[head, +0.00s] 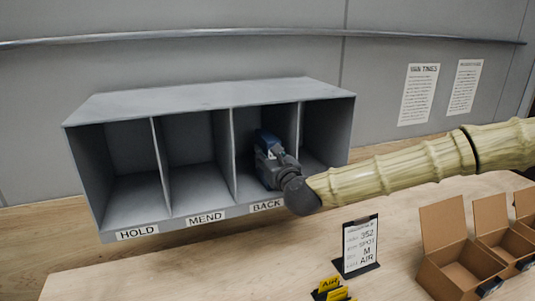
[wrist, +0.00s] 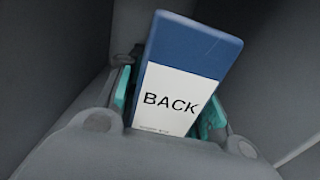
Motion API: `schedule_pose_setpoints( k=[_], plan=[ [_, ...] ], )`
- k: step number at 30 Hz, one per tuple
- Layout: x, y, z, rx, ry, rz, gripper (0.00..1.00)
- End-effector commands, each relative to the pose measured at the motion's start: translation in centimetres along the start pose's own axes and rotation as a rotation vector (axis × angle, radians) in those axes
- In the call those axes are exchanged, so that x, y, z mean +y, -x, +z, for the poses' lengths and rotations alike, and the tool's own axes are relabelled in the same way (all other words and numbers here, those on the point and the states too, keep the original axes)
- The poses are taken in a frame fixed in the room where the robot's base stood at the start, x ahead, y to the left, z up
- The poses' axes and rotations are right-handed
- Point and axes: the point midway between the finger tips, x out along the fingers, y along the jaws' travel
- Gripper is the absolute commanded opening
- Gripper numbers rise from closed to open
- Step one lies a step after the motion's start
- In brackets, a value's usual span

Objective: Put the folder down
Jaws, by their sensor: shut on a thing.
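The folder (wrist: 192,50) is blue with a white label reading BACK. In the wrist view it stands tilted between the teal finger pads of my gripper (wrist: 168,105), which is shut on it. My gripper hides part of the folder and of the compartment. I cannot tell whether the folder touches the compartment floor.
The HOLD and MEND compartments look empty. Dividers stand close on both sides of my gripper. The table front left is clear.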

Motion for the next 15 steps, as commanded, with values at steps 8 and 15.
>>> schedule_pose_setpoints(
  k=[8,15],
  plan=[
    [0.0,0.01,-0.25,0.0,0.0,0.0,0.44],
    [0.0,0.01,-0.24,0.0,0.0,0.0,0.44]
  ],
)
